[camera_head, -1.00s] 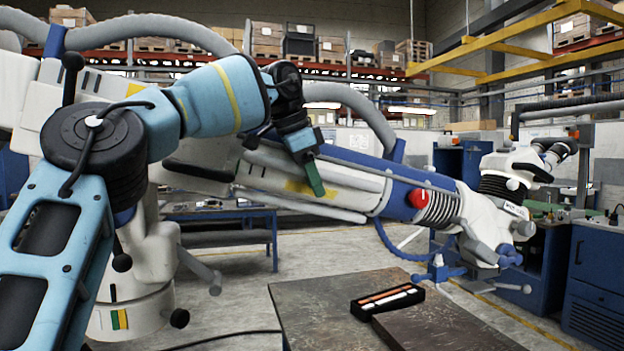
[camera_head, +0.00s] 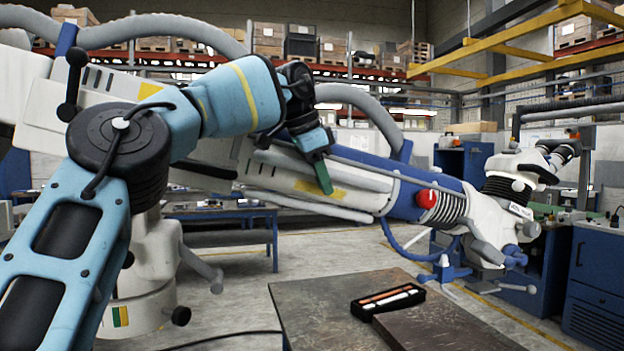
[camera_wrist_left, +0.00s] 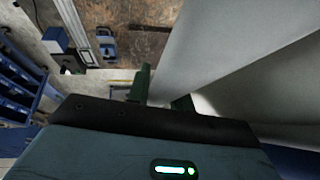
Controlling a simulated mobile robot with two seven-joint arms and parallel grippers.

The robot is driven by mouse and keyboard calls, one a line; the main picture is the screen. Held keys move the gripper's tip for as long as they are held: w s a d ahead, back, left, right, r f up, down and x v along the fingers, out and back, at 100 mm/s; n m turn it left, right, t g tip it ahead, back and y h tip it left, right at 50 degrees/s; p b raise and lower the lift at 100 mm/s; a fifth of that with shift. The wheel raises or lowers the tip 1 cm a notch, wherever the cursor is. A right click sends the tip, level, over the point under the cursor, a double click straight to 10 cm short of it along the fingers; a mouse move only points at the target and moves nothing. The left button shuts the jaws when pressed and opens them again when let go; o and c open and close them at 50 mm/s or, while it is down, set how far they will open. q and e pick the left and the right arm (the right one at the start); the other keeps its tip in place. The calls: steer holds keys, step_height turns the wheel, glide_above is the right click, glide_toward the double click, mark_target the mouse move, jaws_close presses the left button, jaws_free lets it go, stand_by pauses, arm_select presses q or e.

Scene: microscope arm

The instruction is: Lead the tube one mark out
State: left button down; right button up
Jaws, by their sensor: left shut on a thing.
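The white tube (camera_head: 358,198) of the microscope arm slants down to the right across the head view, with a yellow patch on its side. Its far end carries a blue sleeve and the microscope head (camera_head: 515,178). My left gripper (camera_head: 322,176) is shut on the tube near the yellow patch, its green fingers pointing down. In the left wrist view, the green fingers (camera_wrist_left: 161,95) stand at the near end of a large pale cylinder (camera_wrist_left: 215,45); the exact contact is hidden. My right gripper is not in view.
A red knob (camera_head: 427,198) sits on the arm's blue sleeve. Below is a brown-topped table (camera_head: 320,308) with a black case (camera_head: 388,301) of light rods. Blue cabinets (camera_head: 600,285) stand at the right. The floor between is open.

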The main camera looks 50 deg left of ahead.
arm_select(q)
steer(key=shift+w+d+f+p, duration=0.1)
steer(key=shift+w+d+f, duration=0.2)
steer(key=shift+w, duration=0.35)
steer(key=shift+w+d+f+p, duration=0.1)
steer(key=shift+w+d, duration=0.3)
steer(key=shift+w, duration=0.25)
steer(key=shift+w+d+f+p, duration=0.15)
steer(key=shift+w+d, duration=0.2)
steer(key=shift+w, duration=0.3)
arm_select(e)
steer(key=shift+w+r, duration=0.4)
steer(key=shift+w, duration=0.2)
arm_select(q)
steer(key=c, duration=1.3)
jaws_free()
steer(key=shift+o, duration=0.2)
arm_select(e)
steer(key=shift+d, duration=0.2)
